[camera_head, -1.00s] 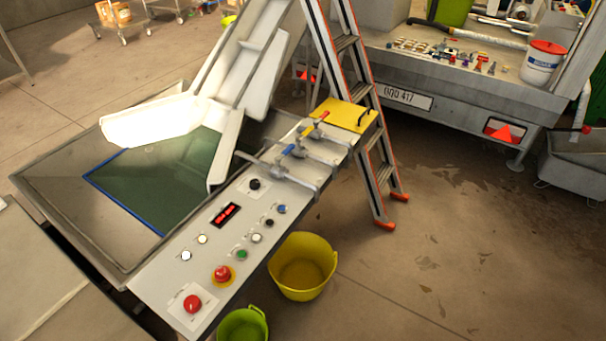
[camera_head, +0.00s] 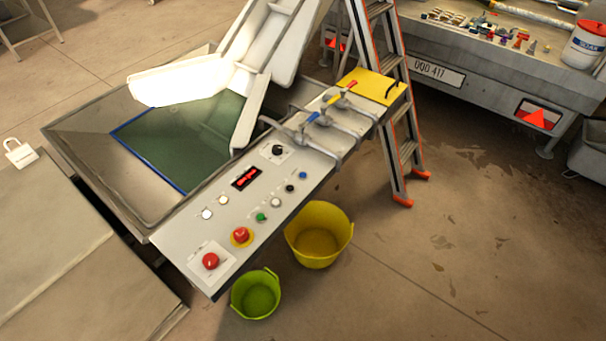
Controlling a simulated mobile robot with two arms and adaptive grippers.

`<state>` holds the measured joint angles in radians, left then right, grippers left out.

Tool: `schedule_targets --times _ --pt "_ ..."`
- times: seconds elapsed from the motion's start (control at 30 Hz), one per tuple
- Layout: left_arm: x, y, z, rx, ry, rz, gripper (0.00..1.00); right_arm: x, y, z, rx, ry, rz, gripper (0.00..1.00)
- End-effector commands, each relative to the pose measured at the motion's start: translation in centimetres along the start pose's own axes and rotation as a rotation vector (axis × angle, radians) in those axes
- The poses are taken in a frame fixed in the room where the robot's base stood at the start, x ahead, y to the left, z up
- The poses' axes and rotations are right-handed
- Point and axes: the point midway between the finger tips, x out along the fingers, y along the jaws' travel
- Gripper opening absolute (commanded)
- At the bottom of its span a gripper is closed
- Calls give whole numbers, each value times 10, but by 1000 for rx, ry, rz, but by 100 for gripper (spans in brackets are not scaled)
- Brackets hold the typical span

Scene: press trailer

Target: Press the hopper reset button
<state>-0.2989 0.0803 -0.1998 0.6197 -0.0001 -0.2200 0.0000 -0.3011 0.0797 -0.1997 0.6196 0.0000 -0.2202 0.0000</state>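A grey control panel (camera_head: 185,243) runs along the front edge of the hopper (camera_head: 85,140). It carries a red button on a white plate (camera_head: 210,261), a red mushroom button on a yellow ring (camera_head: 240,235), a green button (camera_head: 261,217), a white button (camera_head: 276,202), a black button (camera_head: 290,188) and a blue button (camera_head: 303,175). Two pale buttons (camera_head: 207,214) (camera_head: 222,200) sit left of these, beside a red-lit display (camera_head: 245,178) and a black knob (camera_head: 278,150). The labels are too small to read, so I cannot tell which is the hopper reset. Neither gripper is in view.
Valve handles and pipes (camera_head: 318,118) and a yellow box (camera_head: 372,86) are at the panel's far end. A ladder (camera_head: 405,150) stands behind. A yellow bucket (camera_head: 318,240) and a green bucket (camera_head: 256,293) stand on the floor right of the panel. The floor at lower right is clear.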

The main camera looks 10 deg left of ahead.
Motion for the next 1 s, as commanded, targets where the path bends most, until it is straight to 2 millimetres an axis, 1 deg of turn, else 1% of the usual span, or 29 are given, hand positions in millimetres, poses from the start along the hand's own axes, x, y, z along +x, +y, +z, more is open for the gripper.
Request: schedule_targets --times 0.03,0.07,1.0 --pt "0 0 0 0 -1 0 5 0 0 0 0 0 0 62" --pt "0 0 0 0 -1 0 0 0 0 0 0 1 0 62" --pt "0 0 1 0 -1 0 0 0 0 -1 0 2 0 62"
